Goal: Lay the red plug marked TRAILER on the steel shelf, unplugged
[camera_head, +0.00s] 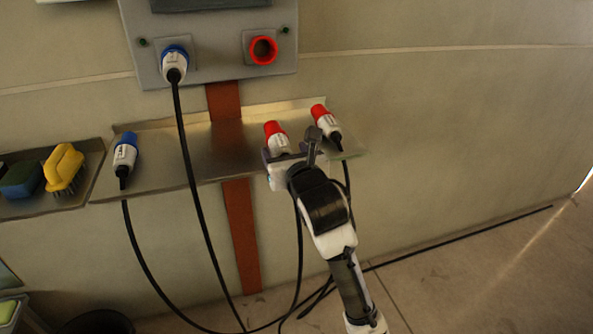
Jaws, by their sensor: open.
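Two red-and-white plugs lie on the steel shelf (215,150). One red plug (276,135) is near the shelf's middle right, and the other red plug (325,122) is at its right end. No TRAILER lettering can be read on either, so I cannot tell which one it is. The red socket (263,50) on the panel above is empty. My gripper (290,153) is open at the shelf's front edge, right at the lower end of the middle red plug. It hides that end, and I cannot tell whether the jaws touch it.
A blue plug (174,65) sits in the panel's left socket. Another blue plug (125,152) lies at the shelf's left end. Black cables hang from the plugs to the floor. A tray (30,208) with a yellow brush (63,167) is at the left.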

